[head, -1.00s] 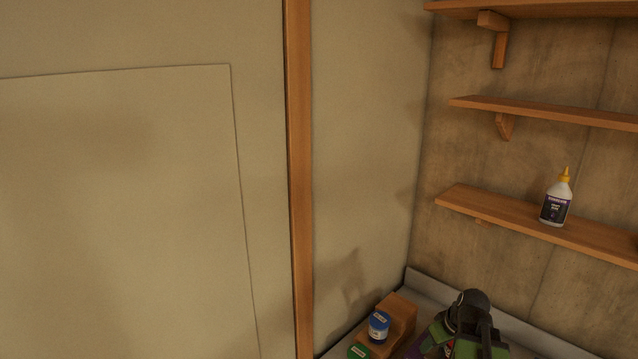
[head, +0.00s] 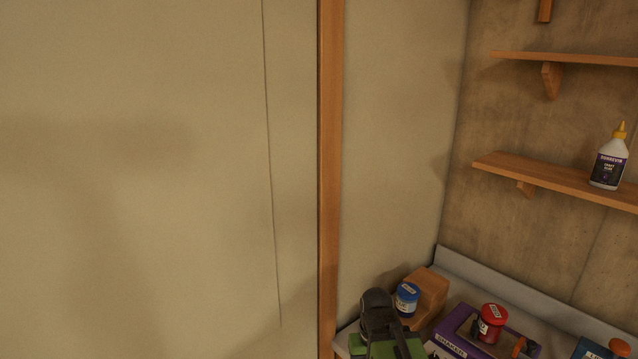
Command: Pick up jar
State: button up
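A jar with a blue lid (head: 406,301) stands at the wooden stepped block in the corner of the bench. A second jar, with a red lid (head: 491,323), stands farther right by a purple box. Both jars look upright. I cannot make out gripper fingers or see anything held.
The wooden block (head: 430,291) sits against the left wall. A purple speaker box (head: 449,344) lies in front of the red-lidded jar. A blue item (head: 588,349) is at the lower right. A glue bottle (head: 608,163) stands on the wooden shelf (head: 540,176) above. A wooden post (head: 331,180) runs down the wall.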

aim_at(489, 333)
jog(key=z, duration=4.6)
jog(key=i, duration=0.05)
jog(key=u, duration=3.35)
